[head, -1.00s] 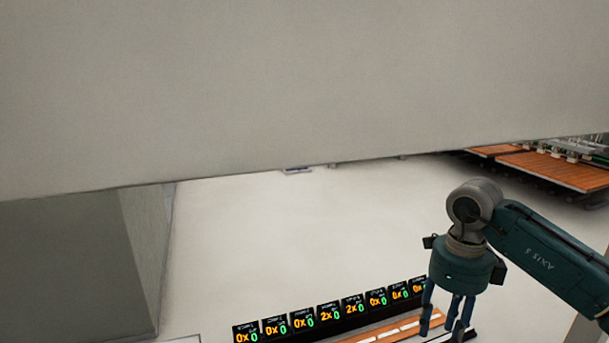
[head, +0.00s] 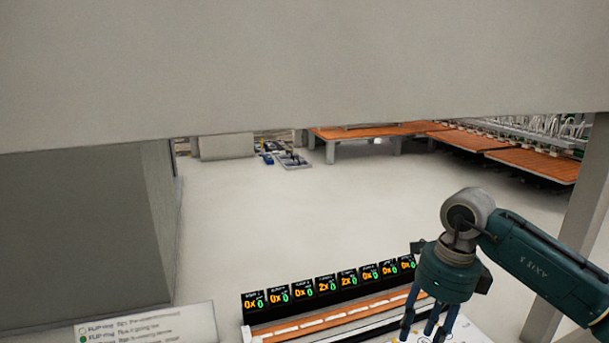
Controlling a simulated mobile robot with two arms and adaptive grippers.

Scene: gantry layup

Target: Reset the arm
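My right gripper (head: 428,325) is at the lower right of the head view, on a dark teal arm that comes in from the right edge. Its blue fingers point down and stand apart, with nothing seen between them. They are in front of the right end of a rack with a row of small black displays (head: 325,284). Whether the fingertips touch anything below cannot be told. My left gripper and arm are not in view.
A large grey panel (head: 300,65) crosses the top, and a grey block (head: 85,235) stands at left. A white sign (head: 150,325) is at lower left. Orange-topped benches (head: 535,163) stand at the back right. The pale floor (head: 290,210) between is clear.

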